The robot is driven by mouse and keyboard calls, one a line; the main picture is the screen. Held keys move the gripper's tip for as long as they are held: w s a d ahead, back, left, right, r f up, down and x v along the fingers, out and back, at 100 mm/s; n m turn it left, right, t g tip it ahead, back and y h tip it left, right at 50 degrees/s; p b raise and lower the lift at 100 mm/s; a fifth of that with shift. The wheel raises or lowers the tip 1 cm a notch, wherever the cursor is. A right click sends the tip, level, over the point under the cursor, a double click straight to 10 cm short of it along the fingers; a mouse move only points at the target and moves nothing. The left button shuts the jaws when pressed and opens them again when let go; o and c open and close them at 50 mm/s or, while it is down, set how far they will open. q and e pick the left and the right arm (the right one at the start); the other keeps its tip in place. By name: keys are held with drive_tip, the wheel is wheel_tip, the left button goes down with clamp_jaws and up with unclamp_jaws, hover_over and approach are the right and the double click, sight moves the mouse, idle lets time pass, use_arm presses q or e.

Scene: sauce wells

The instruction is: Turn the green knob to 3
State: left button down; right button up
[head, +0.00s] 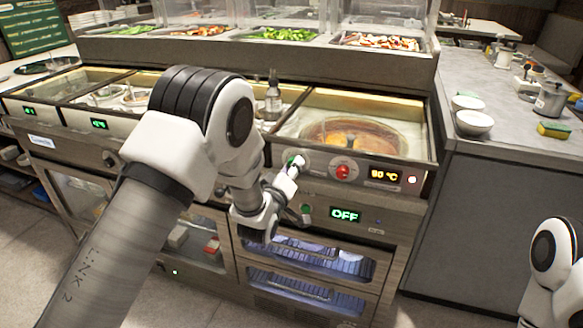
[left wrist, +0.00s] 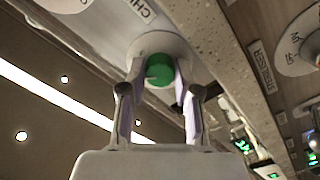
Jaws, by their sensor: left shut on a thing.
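The green knob (left wrist: 158,71) sits on a round white dial plate (left wrist: 160,47) in the left wrist view. My left gripper (left wrist: 157,78) has one finger on each side of this knob and is shut on it. In the head view the left gripper (head: 291,166) reaches the front panel just left of a red knob (head: 343,172), and mostly covers the green knob. I cannot read where the knob points or any numbers on its dial. My right gripper is out of view; only part of the right arm shows at the lower right.
The panel has a lit "90 °C" display (head: 384,175) and, lower, an "OFF" display (head: 344,214) beside another small green knob (head: 306,208). White bowls (head: 474,122) stand on the right counter.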

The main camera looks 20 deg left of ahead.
use_arm(q)
drive_tip(key=n, duration=0.6)
drive_tip(key=shift+n+p, duration=0.3)
drive_tip(key=shift+p, duration=0.1)
idle(0.3)
drive_tip(key=c, duration=0.8)
unclamp_jaws()
